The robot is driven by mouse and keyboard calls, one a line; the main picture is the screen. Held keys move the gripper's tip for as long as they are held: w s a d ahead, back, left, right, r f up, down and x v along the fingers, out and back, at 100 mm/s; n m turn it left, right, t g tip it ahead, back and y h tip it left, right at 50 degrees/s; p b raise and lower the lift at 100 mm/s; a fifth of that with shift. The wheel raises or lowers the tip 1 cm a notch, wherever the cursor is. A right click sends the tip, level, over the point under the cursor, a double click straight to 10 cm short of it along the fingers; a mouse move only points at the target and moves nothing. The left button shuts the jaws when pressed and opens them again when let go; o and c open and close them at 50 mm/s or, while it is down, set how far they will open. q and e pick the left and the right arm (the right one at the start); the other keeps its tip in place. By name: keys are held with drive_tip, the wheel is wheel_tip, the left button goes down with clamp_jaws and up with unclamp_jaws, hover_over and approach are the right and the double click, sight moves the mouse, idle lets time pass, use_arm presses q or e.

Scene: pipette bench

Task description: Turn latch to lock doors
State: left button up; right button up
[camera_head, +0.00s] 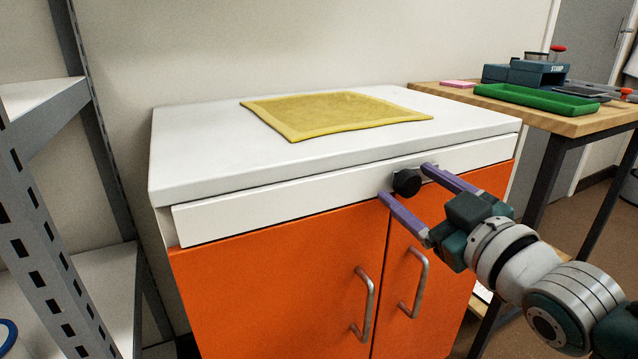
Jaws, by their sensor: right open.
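A white cabinet (200,170) with two orange doors stands in the middle. The left door (270,290) and the right door (440,300) look shut, each with a metal handle. A black round latch knob (407,183) sits on the white strip above the doors, near where they meet. My right gripper (405,181) reaches in from the right. Its two purple fingers are open, one on each side of the knob. I cannot tell whether either finger touches it. My left gripper is not in view.
A yellow cloth (335,114) lies flat on the cabinet top. A grey metal shelf rack (45,150) stands close on the left. A wooden table (590,122) at the right holds a green tray (535,99) and a blue stamp box (525,73).

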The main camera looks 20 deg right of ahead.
drive_tip(key=shift+c, duration=0.3)
clamp_jaws()
idle(0.4)
idle(0.8)
